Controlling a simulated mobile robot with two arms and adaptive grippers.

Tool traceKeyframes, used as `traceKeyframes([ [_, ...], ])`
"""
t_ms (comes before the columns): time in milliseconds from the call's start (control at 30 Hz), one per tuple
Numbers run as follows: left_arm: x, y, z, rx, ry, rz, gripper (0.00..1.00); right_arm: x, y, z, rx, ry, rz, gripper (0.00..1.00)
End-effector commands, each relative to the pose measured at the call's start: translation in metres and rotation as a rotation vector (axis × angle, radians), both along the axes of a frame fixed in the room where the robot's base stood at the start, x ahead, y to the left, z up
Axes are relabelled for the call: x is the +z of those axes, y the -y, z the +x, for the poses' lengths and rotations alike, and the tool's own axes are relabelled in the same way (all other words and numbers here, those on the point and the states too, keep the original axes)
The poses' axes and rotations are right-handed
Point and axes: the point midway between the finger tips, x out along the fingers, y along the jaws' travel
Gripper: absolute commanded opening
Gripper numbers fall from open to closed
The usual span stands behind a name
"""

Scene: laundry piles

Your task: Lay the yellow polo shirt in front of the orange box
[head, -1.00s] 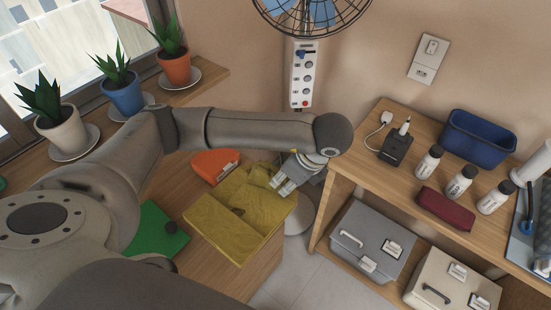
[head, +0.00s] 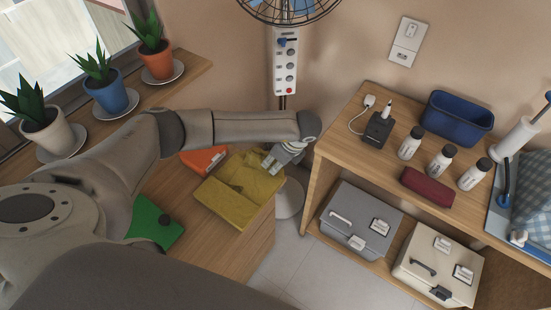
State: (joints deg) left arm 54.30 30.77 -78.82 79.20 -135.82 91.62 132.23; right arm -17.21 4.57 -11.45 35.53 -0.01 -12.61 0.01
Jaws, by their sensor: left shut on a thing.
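The yellow polo shirt (head: 238,188) is spread on the wooden table in the head view, with its near part smooth and its far part creased. The orange box (head: 203,159) stands just behind it to the left, partly hidden by my left arm. My left gripper (head: 271,168) is at the shirt's far right edge, pointing down, shut on the shirt's cloth. The fingertips are small and the held fold is hard to make out. My right gripper is not in view.
Potted plants (head: 110,97) line the windowsill. A fan (head: 286,60) stands behind. To the right, a wooden shelf (head: 345,143) holds bottles, a blue bin (head: 457,120) and a red case (head: 427,185).

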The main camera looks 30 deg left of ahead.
Motion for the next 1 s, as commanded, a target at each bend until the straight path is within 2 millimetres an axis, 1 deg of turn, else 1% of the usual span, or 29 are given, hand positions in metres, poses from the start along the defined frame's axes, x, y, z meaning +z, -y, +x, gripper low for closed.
traceKeyframes([
  [33, -0.001, 0.0, 0.0, 0.0, 0.0, 0.001, 0.03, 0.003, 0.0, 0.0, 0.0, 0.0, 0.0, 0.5],
  [267, -0.005, 0.0, 0.0, 0.001, 0.001, 0.0, 0.03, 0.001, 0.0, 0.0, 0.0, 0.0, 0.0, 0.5],
  [300, -0.005, 0.0, 0.0, 0.001, 0.001, -0.001, 0.37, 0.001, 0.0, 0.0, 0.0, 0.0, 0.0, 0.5],
  [433, -0.005, 0.0, 0.0, 0.0, 0.0, -0.001, 0.53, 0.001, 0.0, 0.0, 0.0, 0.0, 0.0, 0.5],
  [767, -0.003, 0.001, 0.0, 0.0, 0.001, 0.0, 0.53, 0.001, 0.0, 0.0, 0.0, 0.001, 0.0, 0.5],
  [867, 0.003, 0.004, 0.0, -0.001, 0.002, -0.002, 0.53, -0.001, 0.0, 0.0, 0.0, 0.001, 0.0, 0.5],
  [967, 0.017, 0.01, -0.001, -0.003, 0.004, -0.002, 0.53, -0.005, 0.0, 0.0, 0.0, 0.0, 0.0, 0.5],
  [1000, 0.024, 0.013, -0.001, -0.003, 0.006, -0.003, 0.53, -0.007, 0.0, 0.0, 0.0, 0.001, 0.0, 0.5],
])
